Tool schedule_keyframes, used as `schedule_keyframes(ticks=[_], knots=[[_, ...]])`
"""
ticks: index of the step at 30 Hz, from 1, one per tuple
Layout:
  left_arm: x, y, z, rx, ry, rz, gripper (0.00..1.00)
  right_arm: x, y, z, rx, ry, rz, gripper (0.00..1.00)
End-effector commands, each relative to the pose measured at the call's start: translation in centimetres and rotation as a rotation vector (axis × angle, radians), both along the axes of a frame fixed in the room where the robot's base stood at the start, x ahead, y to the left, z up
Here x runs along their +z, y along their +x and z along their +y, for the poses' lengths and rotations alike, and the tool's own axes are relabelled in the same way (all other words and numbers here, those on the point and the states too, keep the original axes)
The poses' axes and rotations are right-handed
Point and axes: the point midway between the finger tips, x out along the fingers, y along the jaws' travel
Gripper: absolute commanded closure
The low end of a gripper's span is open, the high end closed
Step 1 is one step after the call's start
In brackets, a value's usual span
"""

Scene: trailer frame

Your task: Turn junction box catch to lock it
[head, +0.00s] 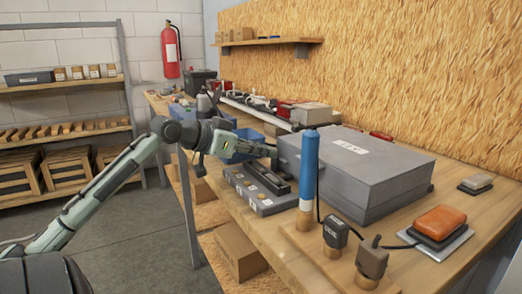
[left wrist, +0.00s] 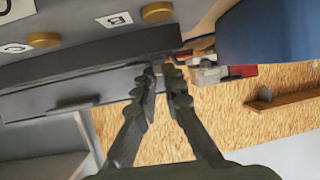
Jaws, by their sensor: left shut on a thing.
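A low grey box (head: 262,204) with round brass-coloured studs, white labels and dark bars on top sits at the bench's left edge; I take it for the junction box. My left gripper (head: 272,155) reaches over its far end, close to the large grey case. In the left wrist view the fingertips (left wrist: 163,72) are together at the edge of a long dark bar (left wrist: 90,75), beside the brass studs. They are shut on a small part, seemingly the catch, mostly hidden between them. Its angle cannot be told. My right gripper is out of view.
A large grey lidded case (head: 370,175) stands right behind the box. A blue upright cylinder (head: 309,165) and cabled connectors (head: 372,258) stand in front. An orange block (head: 440,222) lies at the right. A blue bin (head: 238,146) is behind my gripper.

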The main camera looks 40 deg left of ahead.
Motion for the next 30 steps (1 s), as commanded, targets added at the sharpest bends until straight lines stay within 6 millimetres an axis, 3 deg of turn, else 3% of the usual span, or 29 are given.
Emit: schedule_keyframes(ticks=[21,30], knots=[[0.3,0.3,-2.6,0.601,-0.001,-0.007,1.00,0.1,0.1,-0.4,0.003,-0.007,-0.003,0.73],[0.1,0.6,-3.1,0.764,-0.004,-0.002,1.00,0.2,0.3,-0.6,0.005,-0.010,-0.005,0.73]])
